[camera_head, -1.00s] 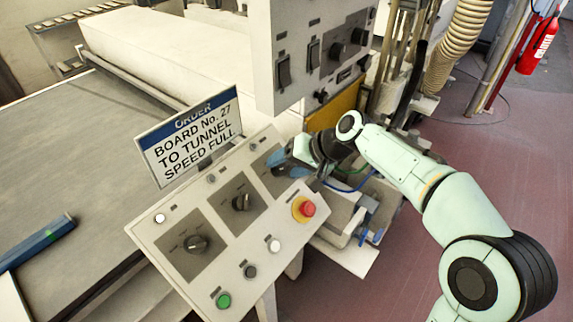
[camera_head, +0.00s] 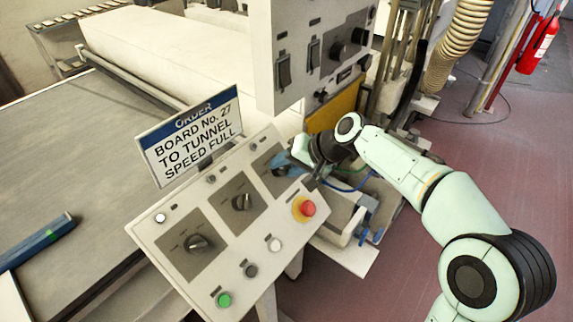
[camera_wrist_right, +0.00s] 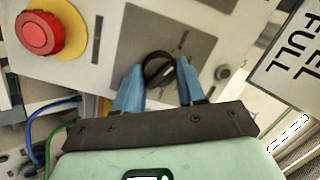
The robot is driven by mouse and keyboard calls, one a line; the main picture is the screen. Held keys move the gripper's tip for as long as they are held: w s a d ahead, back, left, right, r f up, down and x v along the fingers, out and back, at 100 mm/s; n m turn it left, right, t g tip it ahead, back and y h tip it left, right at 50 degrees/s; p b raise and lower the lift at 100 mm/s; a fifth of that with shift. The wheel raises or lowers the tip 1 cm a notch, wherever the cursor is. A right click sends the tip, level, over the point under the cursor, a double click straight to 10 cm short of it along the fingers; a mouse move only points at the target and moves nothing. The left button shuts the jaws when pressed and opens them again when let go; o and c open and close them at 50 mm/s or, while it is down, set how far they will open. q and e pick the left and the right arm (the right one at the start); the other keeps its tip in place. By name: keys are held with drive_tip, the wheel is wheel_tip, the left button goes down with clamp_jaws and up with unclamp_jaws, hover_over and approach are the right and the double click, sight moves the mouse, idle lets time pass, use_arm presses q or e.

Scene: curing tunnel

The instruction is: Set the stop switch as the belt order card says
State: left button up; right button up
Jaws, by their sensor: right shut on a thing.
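The order card (camera_head: 190,135) stands behind the control panel (camera_head: 165,235) and reads "ORDER BOARD No. 27 TO TUNNEL SPEED FULL". The sloped panel has three black rotary switches: a left one (camera_head: 197,243), a middle one (camera_head: 242,202) and a far right one. My right gripper (camera_head: 284,162) is at the far right switch, largely covering it in the head view. In the right wrist view its blue fingers (camera_wrist_right: 158,85) are shut on that black knob (camera_wrist_right: 158,70), one on each side. The switch labels are too small to read. My left gripper is out of view.
A red mushroom button (camera_head: 307,208) on a yellow base sits close to my right gripper. A green button (camera_head: 224,299) is at the panel's front. An upper switch box (camera_head: 315,50) hangs behind the panel. A blue bar (camera_head: 38,242) lies on the belt at left.

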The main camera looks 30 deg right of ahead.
drive_tip(key=m, duration=0.5)
drive_tip(key=shift+s+t, duration=0.1)
drive_tip(key=shift+t, duration=0.3)
drive_tip(key=m+p, duration=0.1)
drive_tip(key=m, duration=0.2)
drive_tip(key=shift+f+m, duration=0.1)
drive_tip(key=shift+m, duration=0.3)
drive_tip(key=m+t+p, duration=0.1)
drive_tip(key=m, duration=0.3)
drive_tip(key=shift+s+m, duration=0.1)
drive_tip(key=shift+m, duration=0.3)
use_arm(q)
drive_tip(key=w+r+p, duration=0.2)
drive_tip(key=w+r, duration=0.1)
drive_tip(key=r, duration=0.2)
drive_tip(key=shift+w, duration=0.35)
use_arm(e)
drive_tip(key=shift+f+m+t+h, duration=0.15)
drive_tip(key=shift+m+t+h, duration=0.15)
drive_tip(key=shift+m, duration=1.7)
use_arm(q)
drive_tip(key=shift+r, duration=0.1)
use_arm(e)
drive_tip(key=shift+a, duration=0.1)
drive_tip(key=shift+s, duration=0.1)
drive_tip(key=o, duration=1)
drive_tip(key=shift+o, duration=0.2)
